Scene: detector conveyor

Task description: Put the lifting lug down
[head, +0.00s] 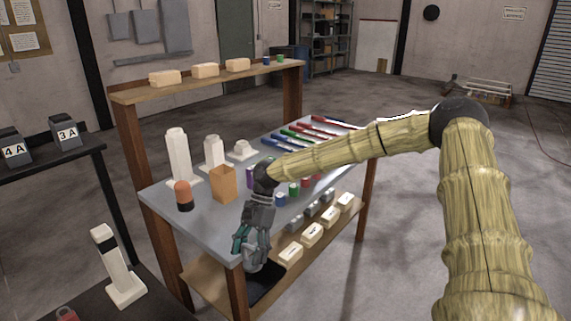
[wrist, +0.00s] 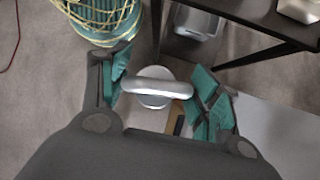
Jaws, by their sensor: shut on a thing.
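My gripper (head: 246,242) hangs with its fingers down at the near edge of the grey workbench (head: 165,200). It is shut on the lifting lug (wrist: 157,88), a silver metal piece with a rounded bar over a round disc. In the wrist view the lug lies between the teal pads of my gripper (wrist: 160,92). In the head view the fingers hide much of the lug. Floor shows around the lug in the wrist view, and the bench top shows only at the lower right. I cannot tell how high it is held.
On the bench stand white blocks (head: 178,155), an orange-topped cylinder (head: 183,196), a tan box (head: 223,184), small coloured cans (head: 293,189) and coloured rods (head: 298,134). A black table (head: 75,290) carries a white stand (head: 118,268). A grey bin (wrist: 197,24) is on the floor.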

